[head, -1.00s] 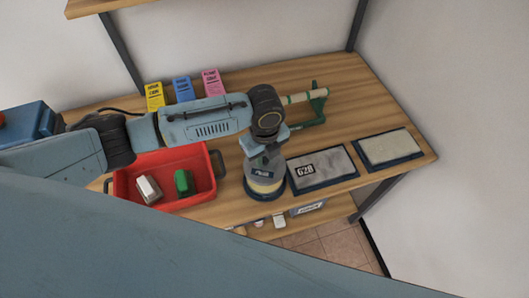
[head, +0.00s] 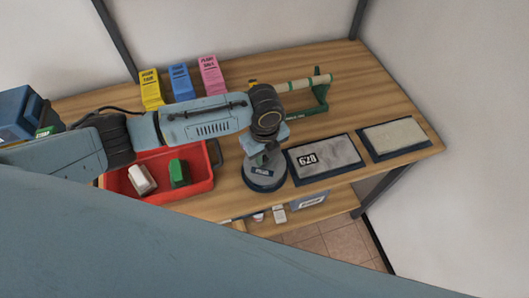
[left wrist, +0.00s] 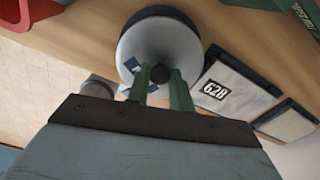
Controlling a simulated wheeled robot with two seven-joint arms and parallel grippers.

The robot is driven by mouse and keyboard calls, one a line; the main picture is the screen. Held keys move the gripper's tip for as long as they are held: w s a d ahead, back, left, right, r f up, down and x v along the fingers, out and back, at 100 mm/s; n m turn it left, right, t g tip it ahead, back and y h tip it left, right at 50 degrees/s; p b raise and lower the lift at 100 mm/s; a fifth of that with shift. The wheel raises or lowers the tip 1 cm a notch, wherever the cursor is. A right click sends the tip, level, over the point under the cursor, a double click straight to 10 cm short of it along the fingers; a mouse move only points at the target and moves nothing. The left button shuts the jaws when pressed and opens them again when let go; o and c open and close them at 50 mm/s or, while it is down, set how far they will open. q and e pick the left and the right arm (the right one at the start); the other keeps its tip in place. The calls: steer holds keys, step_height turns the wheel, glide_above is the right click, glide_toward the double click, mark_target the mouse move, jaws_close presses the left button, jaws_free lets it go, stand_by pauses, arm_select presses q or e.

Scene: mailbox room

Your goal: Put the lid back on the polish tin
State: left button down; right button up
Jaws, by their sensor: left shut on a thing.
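The grey round lid (head: 275,173) with its small dark label is over the dark blue polish tin (head: 268,189) near the front edge of the bench. Only the tin's dark rim shows around the lid, and I cannot tell whether the lid is fully seated. My left gripper (head: 262,158) is above it, shut on the lid's black knob. In the left wrist view the green fingers (left wrist: 163,84) are on either side of the knob, with the pale lid (left wrist: 158,45) ringed by dark blue. My right gripper is not in view.
A red tray (head: 160,198) with a white and a green block stands left. A plate marked 628 (head: 325,155) and another framed plate (head: 395,137) lie right. A green stand (head: 318,95) and yellow, blue and pink boxes (head: 180,82) are behind. The back right bench is clear.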

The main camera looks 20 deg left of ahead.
arm_select(q)
steer(key=shift+p, duration=0.6)
stand_by(1.0)
steer(key=shift+f+p, duration=0.15)
steer(key=shift+p, duration=0.4)
stand_by(1.2)
stand_by(0.3)
steer(key=c, duration=0.7)
jaws_free()
step_height(320, 180, up, 5)
steer(key=p, duration=0.5)
steer(key=shift+f, duration=0.15)
steer(key=shift+r, duration=1.15)
